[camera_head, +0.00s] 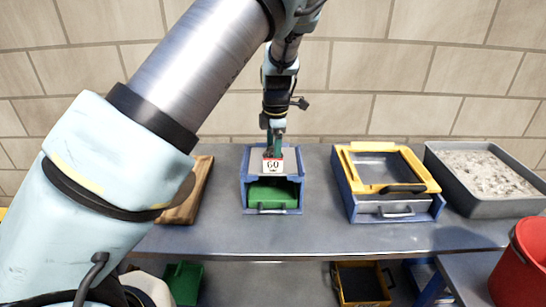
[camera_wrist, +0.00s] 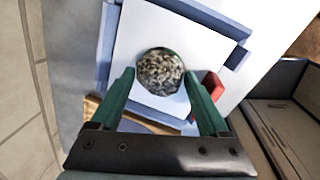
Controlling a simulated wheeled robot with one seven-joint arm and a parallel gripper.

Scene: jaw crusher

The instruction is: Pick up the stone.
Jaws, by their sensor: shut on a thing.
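The stone (camera_wrist: 160,72) is a round, speckled grey lump in the wrist view. My gripper (camera_wrist: 160,78) has two green fingers, one on each side of the stone, shut on it. Beneath the stone is a pale surface (camera_wrist: 195,50) with blue edging; I cannot tell whether the stone touches it. In the head view my gripper (camera_head: 273,150) points down over a blue box (camera_head: 246,190) with a green drawer (camera_head: 268,194) and a plate marked "60" (camera_head: 273,165). The stone cannot be made out in the head view.
A yellow-framed sieve (camera_head: 430,180) on a blue box stands to the right. Beyond it is a grey tray (camera_head: 460,200) of pale gravel. A wooden board (camera_head: 190,195) lies left. A red bucket (camera_head: 520,265) is front right. Bare bench (camera_head: 325,215) shows between boxes.

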